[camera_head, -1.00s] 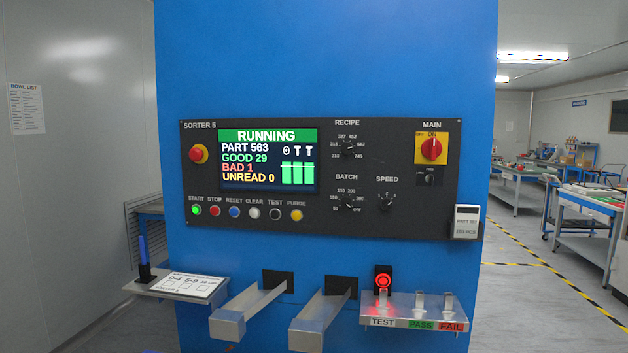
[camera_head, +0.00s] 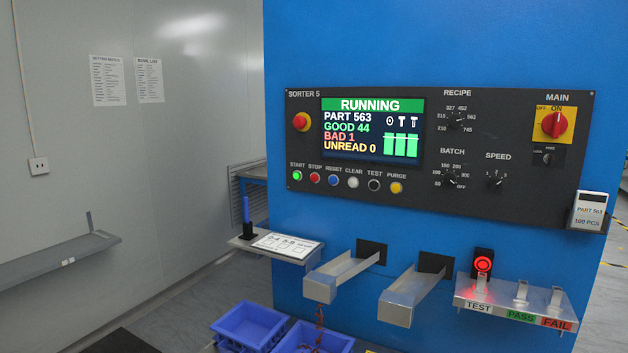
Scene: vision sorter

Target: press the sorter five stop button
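The Sorter 5 control panel (camera_head: 440,190) is on the front of the blue machine (camera_head: 400,45). The red STOP button (camera_head: 315,178) is in the lower button row, just right of the lit green START button (camera_head: 297,175). The blue RESET button (camera_head: 333,180) is on its right. The screen (camera_head: 371,131) reads RUNNING, part 563, good 44, bad 1, unread 0. A larger red mushroom button (camera_head: 301,121) on a yellow base sits left of the screen. Neither of my grippers is in view.
Two metal chutes (camera_head: 345,272) stick out below the panel, beside a rack marked TEST, PASS and FAIL (camera_head: 515,308). A small shelf (camera_head: 240,243) holds a card and a blue pen. Blue bins (camera_head: 248,328) stand below. A wall shelf (camera_head: 60,262) is at left.

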